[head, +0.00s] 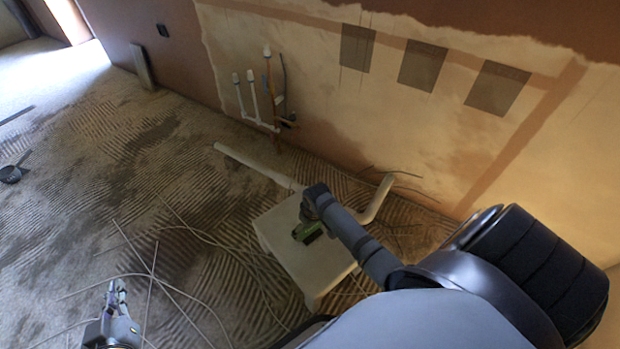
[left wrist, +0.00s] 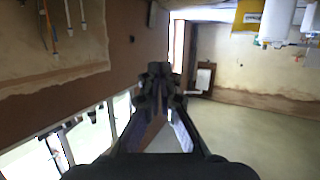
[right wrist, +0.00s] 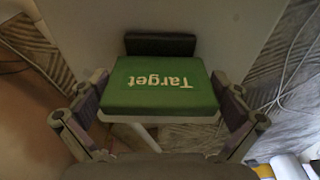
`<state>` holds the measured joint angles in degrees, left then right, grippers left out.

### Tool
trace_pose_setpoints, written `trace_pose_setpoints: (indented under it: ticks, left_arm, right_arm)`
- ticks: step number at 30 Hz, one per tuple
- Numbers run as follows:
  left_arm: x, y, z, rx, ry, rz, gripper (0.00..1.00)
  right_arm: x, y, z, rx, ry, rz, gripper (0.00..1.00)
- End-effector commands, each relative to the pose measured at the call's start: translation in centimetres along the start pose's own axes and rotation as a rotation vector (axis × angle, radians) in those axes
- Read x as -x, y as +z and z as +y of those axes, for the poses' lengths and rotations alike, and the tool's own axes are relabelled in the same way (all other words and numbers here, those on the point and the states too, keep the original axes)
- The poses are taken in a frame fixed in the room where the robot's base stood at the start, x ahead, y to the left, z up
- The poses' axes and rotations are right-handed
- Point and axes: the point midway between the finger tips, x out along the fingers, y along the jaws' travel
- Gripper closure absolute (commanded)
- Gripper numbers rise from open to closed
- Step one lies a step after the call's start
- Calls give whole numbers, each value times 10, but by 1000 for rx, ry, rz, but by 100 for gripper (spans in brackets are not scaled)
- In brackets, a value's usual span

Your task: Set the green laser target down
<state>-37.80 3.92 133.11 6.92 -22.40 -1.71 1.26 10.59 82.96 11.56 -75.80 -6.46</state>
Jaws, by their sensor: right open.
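The green laser target (head: 307,232) is on the top of a pale stool or small table (head: 283,262) in the head view. In the right wrist view, the target (right wrist: 160,92) shows its green face with the white word "Target", and a dark block sits along its far edge. My right gripper (right wrist: 160,112) is open, with one finger on each side of the target. In the head view, my right arm partly hides the stool. My left gripper (head: 117,292) is over the floor at lower left. Its fingertips meet in the left wrist view (left wrist: 160,90), with nothing between them.
Loose cables (head: 155,270) lie on the ridged floor left of the stool. A pale pipe (head: 255,165) lies behind the stool by the wall. Upright pipes (head: 255,100) stand at the plastered wall (head: 330,85). The floor at far left is mostly open.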

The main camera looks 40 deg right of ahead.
Motion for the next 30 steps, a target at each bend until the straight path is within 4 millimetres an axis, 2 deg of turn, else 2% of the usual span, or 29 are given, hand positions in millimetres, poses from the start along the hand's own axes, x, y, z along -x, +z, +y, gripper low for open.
trace_pose_setpoints:
  ticks: [4, 14, 21, 26, 30]
  left_arm:
    - [1, 2, 0, 1, 1, -15, 100]
    - [27, 92, 5, 31, 17, -364, 100]
    - [63, 150, 12, 53, 34, -623, 100]
    - [100, 175, 15, 55, 44, -844, 100]
    - [107, 160, 10, 35, 33, -925, 100]
  right_arm:
    - [5, -1, 0, 0, 0, 1, 0]
    - [23, -1, 0, 0, 0, 1, 0]
    - [37, -1, 0, 0, 1, 1, 0]
    - [68, -1, 0, 0, 1, 1, 0]
    - [101, -1, 0, 1, 1, 1, 0]
